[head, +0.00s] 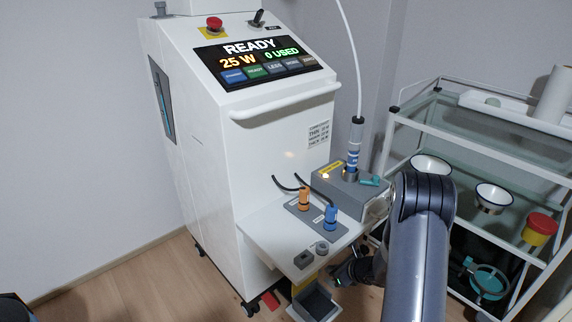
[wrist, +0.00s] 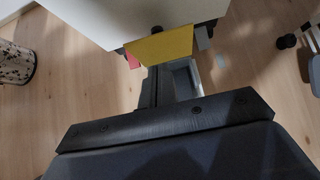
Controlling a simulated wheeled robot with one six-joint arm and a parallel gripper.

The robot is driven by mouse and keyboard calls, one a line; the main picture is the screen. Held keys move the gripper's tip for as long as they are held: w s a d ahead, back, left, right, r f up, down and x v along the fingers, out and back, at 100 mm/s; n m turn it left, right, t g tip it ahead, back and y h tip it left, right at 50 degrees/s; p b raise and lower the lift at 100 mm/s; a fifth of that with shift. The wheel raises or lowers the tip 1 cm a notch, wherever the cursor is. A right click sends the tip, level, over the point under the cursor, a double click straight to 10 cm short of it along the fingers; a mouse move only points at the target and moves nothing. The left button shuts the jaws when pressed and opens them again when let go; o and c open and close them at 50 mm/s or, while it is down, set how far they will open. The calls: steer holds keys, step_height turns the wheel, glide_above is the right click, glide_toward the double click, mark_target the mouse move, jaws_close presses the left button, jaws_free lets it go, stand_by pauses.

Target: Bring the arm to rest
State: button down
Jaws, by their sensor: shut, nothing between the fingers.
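My arm (head: 420,240) reaches down in front of the glass trolley in the head view, at the lower right. My gripper (head: 343,280) is at its far end, low beside the front shelf of the white machine, partly hidden by the arm. The gripper is shut and empty. In the wrist view a dark bar of my gripper crosses the lower part, and its fingertips are hard to make out.
The white machine (head: 205,150) has a front shelf (head: 265,235) with orange (head: 304,198) and blue (head: 330,217) connectors. A grey bin (head: 318,304) sits below the shelf. The glass trolley (head: 460,150) holds bowls at right.

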steer(key=shift+f, duration=0.1)
steer(key=b+x, duration=0.2)
steer(key=x, duration=0.8)
steer(key=shift+f+b, duration=0.3)
steer(key=shift+b, duration=0.05)
